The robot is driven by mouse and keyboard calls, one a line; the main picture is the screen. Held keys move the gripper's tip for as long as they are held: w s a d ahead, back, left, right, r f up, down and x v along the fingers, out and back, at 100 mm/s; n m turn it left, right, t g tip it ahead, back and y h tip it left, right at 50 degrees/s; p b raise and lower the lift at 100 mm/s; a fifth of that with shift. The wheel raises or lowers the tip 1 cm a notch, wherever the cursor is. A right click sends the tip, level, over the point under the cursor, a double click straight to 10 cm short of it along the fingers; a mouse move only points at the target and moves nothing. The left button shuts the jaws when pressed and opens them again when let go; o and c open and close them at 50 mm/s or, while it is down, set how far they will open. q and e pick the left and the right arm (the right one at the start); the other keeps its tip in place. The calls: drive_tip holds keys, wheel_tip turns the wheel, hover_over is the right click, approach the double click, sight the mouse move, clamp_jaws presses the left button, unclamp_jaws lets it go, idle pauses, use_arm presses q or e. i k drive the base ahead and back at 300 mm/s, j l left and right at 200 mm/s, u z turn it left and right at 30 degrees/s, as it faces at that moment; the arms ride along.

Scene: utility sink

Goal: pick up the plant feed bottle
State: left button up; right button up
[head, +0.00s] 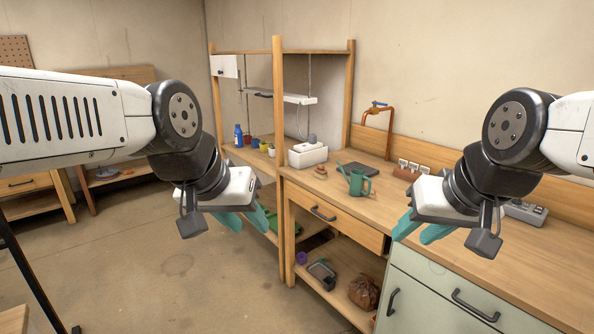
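A small blue bottle (238,135), which looks like the plant feed bottle, stands upright at the left end of the shelf unit's middle board. No label can be read at this distance. My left gripper (245,219) is in front of and below the bottle in the picture, clear of it, with its teal fingers apart and nothing between them. My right gripper (421,229) hangs over the front edge of the workbench, far from the bottle, also with its fingers apart and empty.
Several small pots (263,146) stand right of the bottle on the shelf unit (277,110), whose posts rise beside them.

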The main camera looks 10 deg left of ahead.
sight(239, 132)
drive_tip(key=i+j+u, duration=0.15)
drive_tip(key=i+u, duration=0.75)
drive_tip(key=i+j+z, duration=0.1)
drive_tip(key=i, duration=0.3)
drive_tip(key=i+j+z, duration=0.15)
drive_tip(key=i, duration=0.25)
drive_tip(key=i+j+z, duration=0.1)
drive_tip(key=i, duration=0.3)
drive_tip(key=i+j+u, duration=0.1)
drive_tip(key=i+u, duration=0.15)
drive_tip(key=i, duration=0.35)
drive_tip(key=i+u, duration=0.3)
drive_tip(key=i, duration=0.3)
drive_tip(key=i+l+u, duration=0.25)
drive_tip(key=i, duration=0.35)
